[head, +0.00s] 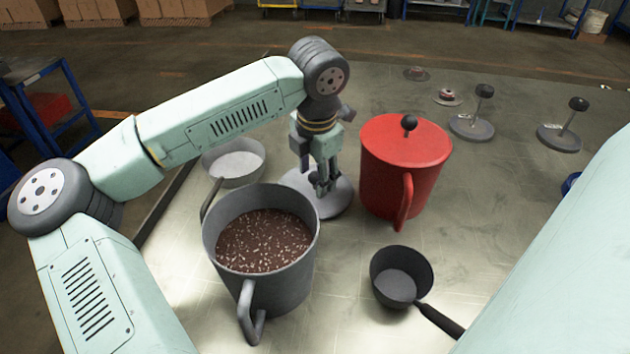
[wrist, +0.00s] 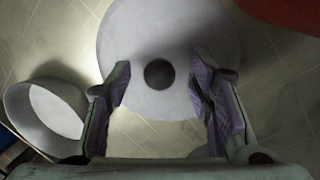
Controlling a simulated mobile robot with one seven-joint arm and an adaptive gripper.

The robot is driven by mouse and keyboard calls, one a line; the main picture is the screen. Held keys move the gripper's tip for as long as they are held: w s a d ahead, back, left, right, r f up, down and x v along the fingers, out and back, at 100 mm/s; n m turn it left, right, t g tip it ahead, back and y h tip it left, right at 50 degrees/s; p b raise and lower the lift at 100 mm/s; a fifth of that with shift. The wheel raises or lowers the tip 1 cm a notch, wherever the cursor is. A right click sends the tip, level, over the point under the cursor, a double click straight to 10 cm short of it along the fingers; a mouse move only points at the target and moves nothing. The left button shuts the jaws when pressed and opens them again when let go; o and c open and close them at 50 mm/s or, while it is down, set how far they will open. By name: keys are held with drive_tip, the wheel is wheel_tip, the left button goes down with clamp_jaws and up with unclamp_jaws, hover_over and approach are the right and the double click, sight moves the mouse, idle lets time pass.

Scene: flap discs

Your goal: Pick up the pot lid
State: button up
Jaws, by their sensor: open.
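A light grey round pot lid (head: 335,207) lies on the table between the grey pot and the red pot. In the wrist view the lid (wrist: 170,30) fills the top middle, and its dark round knob (wrist: 159,74) shows between my fingers. My gripper (head: 322,186) points down over the lid and hides part of it in the head view. In the wrist view my gripper (wrist: 161,84) is open, with one finger to each side of the knob and visible gaps to both. The height of the fingertips relative to the knob is hard to tell.
A grey pot (head: 262,240) with brown speckled contents stands in front. A red lidded pot (head: 385,180) stands close on the right. A pale bowl-like pan (head: 235,165) is behind left, a dark saucepan (head: 398,285) front right. Two knobbed grey lids (head: 470,127) (head: 558,138) lie farther back.

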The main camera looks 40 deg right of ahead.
drive_tip(key=shift+c, duration=0.3)
clamp_jaws()
idle(0.3)
